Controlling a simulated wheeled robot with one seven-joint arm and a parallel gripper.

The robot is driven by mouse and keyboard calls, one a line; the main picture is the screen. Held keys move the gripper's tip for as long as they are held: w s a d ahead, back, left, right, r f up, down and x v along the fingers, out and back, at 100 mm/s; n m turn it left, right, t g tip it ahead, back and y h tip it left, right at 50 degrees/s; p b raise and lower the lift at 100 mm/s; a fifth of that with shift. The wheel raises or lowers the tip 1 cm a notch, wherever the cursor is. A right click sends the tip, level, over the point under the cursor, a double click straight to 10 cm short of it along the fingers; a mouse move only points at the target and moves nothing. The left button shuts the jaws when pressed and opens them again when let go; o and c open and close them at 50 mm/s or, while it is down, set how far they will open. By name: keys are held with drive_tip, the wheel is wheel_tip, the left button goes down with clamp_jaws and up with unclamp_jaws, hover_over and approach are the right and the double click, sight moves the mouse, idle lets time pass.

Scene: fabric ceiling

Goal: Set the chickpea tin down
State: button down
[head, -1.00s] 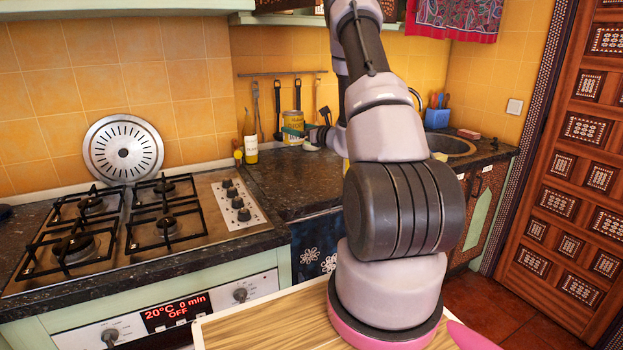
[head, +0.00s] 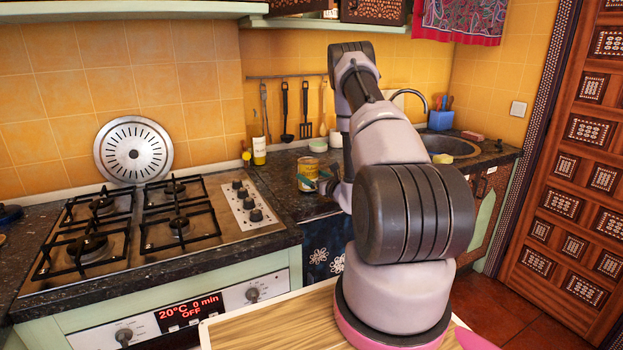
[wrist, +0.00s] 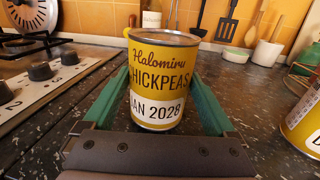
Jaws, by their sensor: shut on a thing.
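The chickpea tin (head: 307,174) is yellow and white and stands upright at the dark counter, right of the stove. In the wrist view the tin (wrist: 160,85) shows its label, "Halomiru Chickpeas". My gripper (head: 311,184) has its green fingers shut on the tin, one on each side. The fingers also show in the wrist view (wrist: 158,100). The tin's base looks at or very near the counter top (wrist: 75,140); I cannot tell whether it touches.
The stove (head: 140,225) is to the left. A bottle (head: 259,150) and a small lidded bowl (head: 318,145) stand behind. Another yellow can (wrist: 305,125) is close at right in the wrist view. The sink (head: 450,147) is farther right.

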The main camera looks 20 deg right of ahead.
drive_tip(key=shift+f, duration=0.3)
drive_tip(key=shift+f, duration=0.1)
unclamp_jaws()
